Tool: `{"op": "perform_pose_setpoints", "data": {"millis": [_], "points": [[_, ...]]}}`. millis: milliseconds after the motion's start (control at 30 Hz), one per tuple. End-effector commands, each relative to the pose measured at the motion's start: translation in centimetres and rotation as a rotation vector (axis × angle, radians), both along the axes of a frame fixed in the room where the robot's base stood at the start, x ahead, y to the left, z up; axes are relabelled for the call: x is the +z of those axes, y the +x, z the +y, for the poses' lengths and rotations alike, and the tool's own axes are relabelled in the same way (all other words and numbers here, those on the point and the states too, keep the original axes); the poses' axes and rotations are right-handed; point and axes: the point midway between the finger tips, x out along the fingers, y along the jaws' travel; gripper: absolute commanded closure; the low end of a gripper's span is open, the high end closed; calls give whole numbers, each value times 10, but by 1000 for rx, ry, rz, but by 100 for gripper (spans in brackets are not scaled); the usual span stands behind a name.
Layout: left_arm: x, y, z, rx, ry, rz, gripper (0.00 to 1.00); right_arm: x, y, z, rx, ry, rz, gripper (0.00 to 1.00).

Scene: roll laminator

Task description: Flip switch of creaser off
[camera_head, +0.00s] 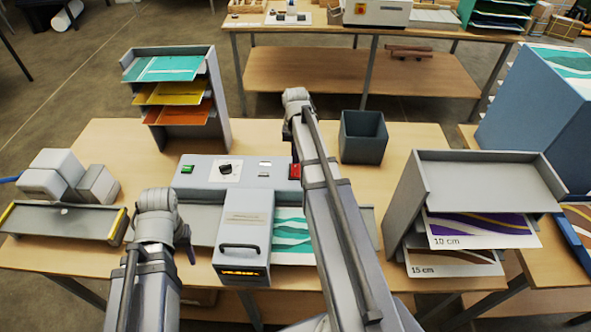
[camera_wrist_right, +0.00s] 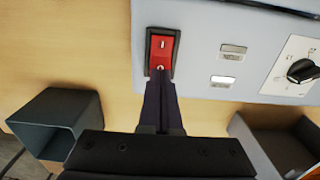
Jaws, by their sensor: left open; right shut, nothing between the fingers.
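The creaser (camera_head: 232,170) is a light grey machine on the wooden table, with a dial and a red rocker switch (camera_head: 294,171) at its panel's right end. In the right wrist view the red switch (camera_wrist_right: 162,48) sits in a black frame, with a white mark at each end. My right gripper (camera_wrist_right: 160,78) is shut and empty, its tips at the switch's lower end; contact seems likely but I cannot be sure. In the head view my right arm hides most of that gripper. My left gripper (camera_head: 190,254) is open, left of the machine's front unit, mostly hidden by its wrist.
A dark bin (camera_head: 363,137) stands behind the machine on the right. A paper rack (camera_head: 205,95) stands at the back left and a grey tray stand (camera_head: 485,180) at the right. Grey blocks (camera_head: 65,178) lie at the left.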

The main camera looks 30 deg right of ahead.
Motion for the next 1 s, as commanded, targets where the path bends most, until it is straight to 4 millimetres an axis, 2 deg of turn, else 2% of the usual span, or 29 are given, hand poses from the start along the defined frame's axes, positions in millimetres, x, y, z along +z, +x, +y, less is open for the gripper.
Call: {"op": "perform_pose_setpoints", "data": {"millis": [1000], "points": [[-15, 0, 0, 0, 0, 0, 50, -15, 0, 0, 0, 0, 0, 100]]}}
